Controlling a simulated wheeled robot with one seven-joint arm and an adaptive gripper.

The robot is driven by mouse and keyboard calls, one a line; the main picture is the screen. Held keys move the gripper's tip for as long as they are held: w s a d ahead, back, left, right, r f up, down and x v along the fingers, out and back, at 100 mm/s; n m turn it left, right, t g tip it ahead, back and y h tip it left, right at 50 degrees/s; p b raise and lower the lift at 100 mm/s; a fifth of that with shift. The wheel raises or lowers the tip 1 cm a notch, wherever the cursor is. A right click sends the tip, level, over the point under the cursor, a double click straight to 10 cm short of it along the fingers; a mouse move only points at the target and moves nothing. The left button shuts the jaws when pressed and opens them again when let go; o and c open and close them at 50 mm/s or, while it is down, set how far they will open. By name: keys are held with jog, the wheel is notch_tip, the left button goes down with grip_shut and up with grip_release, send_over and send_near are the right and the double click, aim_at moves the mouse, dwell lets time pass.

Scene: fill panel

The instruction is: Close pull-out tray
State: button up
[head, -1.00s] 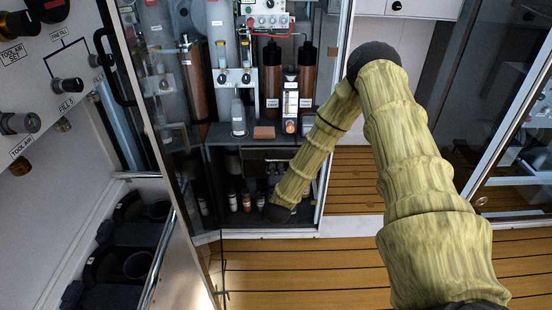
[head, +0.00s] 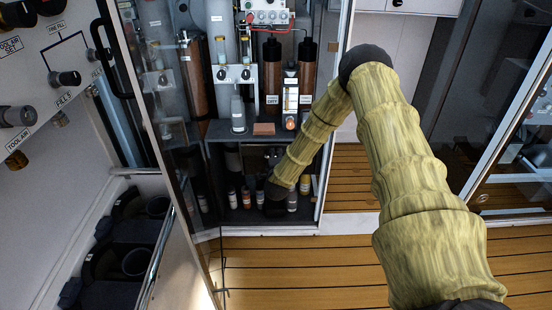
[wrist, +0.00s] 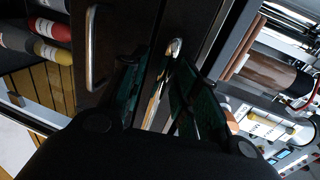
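In the head view, my gripper (head: 275,192) reaches into the dark lower compartment (head: 212,165) of an open cabinet. The wrist view shows its two dark green-edged fingers (wrist: 160,95) apart, with a silver bar-like handle (wrist: 172,48) between them. I cannot tell whether they touch it. A dark front panel with another silver handle (wrist: 95,45) lies left of the fingers. The pull-out tray is not clearly distinguishable in the head view, where my wrist and the dark interior hide much of it. How far out it stands cannot be told.
Small bottles (head: 246,197) stand on the compartment floor beside my gripper. An open glass door (head: 165,130) stands to the left. Tubes, gauges and a reddish block (head: 264,129) sit above. The wooden floor (head: 330,260) in front is clear.

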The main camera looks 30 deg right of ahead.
aim_at(276, 151)
grip_shut()
jog(key=x, duration=0.1)
jog(key=b+x, duration=0.1)
jog(key=x, duration=0.2)
jog(key=shift+w+r, duration=0.1)
jog(key=shift+r, duration=0.25)
jog(key=shift+w+d+r, duration=0.1)
jog(key=shift+r, duration=0.15)
grip_release()
jog(key=shift+f, duration=0.15)
jog(key=v, duration=1.2)
